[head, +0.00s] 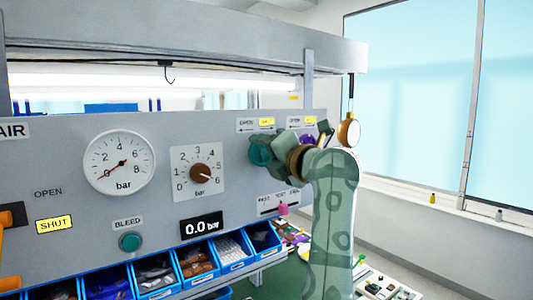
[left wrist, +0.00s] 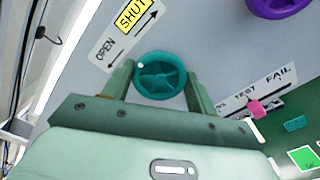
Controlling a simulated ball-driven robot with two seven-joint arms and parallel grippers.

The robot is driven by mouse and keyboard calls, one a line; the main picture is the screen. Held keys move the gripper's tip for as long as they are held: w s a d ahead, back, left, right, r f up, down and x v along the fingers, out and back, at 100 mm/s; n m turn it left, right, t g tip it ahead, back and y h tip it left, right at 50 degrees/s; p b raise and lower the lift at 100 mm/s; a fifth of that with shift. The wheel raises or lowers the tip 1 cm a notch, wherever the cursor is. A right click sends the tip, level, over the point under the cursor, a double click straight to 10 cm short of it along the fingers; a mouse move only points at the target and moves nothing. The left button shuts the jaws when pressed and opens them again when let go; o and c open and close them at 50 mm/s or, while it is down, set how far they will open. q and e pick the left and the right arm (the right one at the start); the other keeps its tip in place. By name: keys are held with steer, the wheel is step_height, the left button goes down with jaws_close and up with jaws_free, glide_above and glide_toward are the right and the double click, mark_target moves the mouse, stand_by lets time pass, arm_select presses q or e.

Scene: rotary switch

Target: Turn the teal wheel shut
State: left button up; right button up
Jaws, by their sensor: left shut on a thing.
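The teal wheel (head: 259,153) is on the grey panel's right part, partly hidden by my left gripper (head: 270,148). My right gripper is not in view.
A purple wheel (left wrist: 278,5) is beside the teal one. A pink slider (left wrist: 257,106) sits on the TEST/FAIL scale below. The panel also has a round gauge (head: 119,162), a brown knob (head: 200,173) and a teal BLEED button (head: 130,242). Blue bins (head: 155,278) line the bottom.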

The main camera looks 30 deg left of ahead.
arm_select(q)
steer(key=o, duration=1)
steer(key=shift+s+d+f+b, duration=0.1)
steer(key=shift+d+b, duration=0.2)
steer(key=shift+d, duration=0.05)
steer(key=b+v, duration=0.4)
steer(key=v, duration=1.1)
steer(key=shift+d+b, duration=0.25)
steer(key=shift+b, duration=0.1)
steer(key=shift+s, duration=0.1)
